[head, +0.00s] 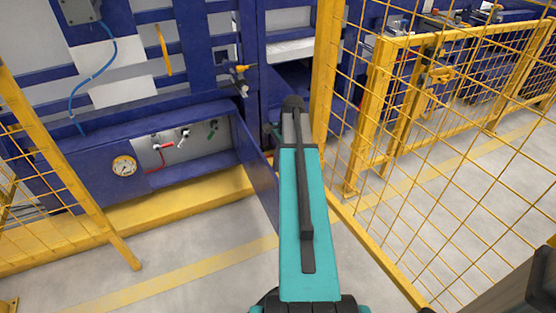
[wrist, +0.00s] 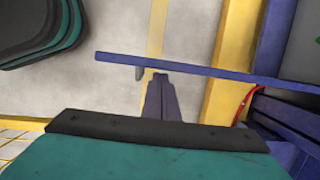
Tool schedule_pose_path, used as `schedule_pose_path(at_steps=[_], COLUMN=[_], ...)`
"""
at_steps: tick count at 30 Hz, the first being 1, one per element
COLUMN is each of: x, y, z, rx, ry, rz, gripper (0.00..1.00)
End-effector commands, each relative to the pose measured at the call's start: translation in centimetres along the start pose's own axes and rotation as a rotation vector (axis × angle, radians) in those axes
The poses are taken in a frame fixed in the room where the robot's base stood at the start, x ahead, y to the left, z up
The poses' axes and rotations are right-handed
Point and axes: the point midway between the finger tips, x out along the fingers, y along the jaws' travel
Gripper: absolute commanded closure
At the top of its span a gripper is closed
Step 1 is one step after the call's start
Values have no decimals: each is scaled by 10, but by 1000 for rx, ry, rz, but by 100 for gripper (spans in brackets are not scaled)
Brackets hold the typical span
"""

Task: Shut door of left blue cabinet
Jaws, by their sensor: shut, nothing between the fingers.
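The left blue cabinet (head: 190,150) is low and open at the front, with a gauge on its face and red, white and green fittings inside. Its blue door (head: 262,180) stands swung out from the cabinet's right end. In the wrist view the door (wrist: 220,74) is a long, narrow bar seen edge-on, with a small grey handle (wrist: 139,73) near its free end. My gripper (wrist: 160,76) is shut and empty, its tips close to the door's handle side, beside the handle. I cannot tell whether they touch. In the head view my arm hides the gripper.
Yellow mesh fencing (head: 440,120) stands close on the right, and another yellow fence panel (head: 55,170) stands at the left. A yellow beam (head: 200,191) runs below the cabinet. A red hose (wrist: 245,103) shows at the right of the wrist view. Grey floor (head: 190,245) in front is clear.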

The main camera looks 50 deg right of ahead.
Motion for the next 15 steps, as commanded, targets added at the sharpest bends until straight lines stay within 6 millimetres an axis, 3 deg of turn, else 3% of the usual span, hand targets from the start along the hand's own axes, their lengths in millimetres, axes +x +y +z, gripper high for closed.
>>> schedule_pose_path(at_steps=[15], x=[11], y=[2], z=[4], rx=[1], ry=[0], rz=[0], gripper=[100])
